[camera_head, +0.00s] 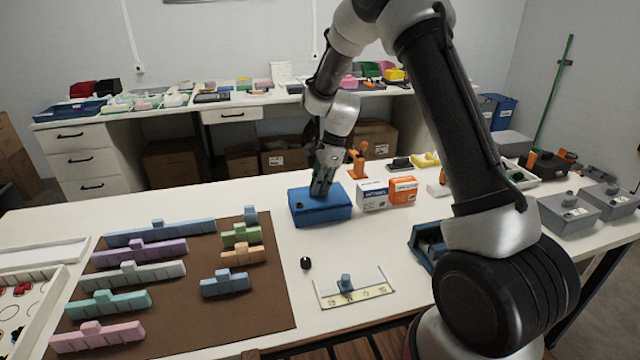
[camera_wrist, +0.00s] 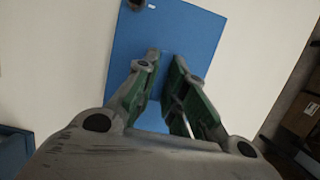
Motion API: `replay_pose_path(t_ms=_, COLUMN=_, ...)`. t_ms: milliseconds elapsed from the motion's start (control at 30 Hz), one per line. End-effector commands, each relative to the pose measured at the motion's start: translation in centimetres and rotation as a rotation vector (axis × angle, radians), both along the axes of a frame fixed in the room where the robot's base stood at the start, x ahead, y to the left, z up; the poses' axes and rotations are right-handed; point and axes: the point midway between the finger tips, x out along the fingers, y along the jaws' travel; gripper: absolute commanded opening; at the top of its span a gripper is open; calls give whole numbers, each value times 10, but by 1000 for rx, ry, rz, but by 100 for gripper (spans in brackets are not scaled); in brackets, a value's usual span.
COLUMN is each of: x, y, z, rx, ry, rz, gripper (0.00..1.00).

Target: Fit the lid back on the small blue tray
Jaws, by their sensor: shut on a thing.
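A blue tray (camera_head: 322,213) stands near the back middle of the white table, with a flat blue lid (camera_head: 305,194) over its top. I cannot tell whether the lid is fully seated or slightly raised. My gripper (camera_head: 320,190) points down over the lid and is shut on it near the middle; the gripped part is mostly hidden by the fingers. In the wrist view the lid (camera_wrist: 195,35) spreads out beneath the green-padded fingers (camera_wrist: 160,95). A second blue tray (camera_head: 424,250) stands to the right, partly hidden by my arm.
A brown mat (camera_head: 190,318) with coloured blocks lies left. A small black knob (camera_head: 306,263) and a clear holder (camera_head: 352,290) lie in front. Grey boxes (camera_head: 569,212) stand right.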

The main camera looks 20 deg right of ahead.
Motion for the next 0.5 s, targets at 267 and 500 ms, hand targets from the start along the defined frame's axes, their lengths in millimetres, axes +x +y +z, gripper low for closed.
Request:
replay_pose_path(t_ms=267, x=0, y=0, z=-4, rx=0, ry=0, rz=1, gripper=32)
replay_pose_path(t_ms=500, x=0, y=0, z=-4, rx=0, ry=0, rz=0, gripper=37)
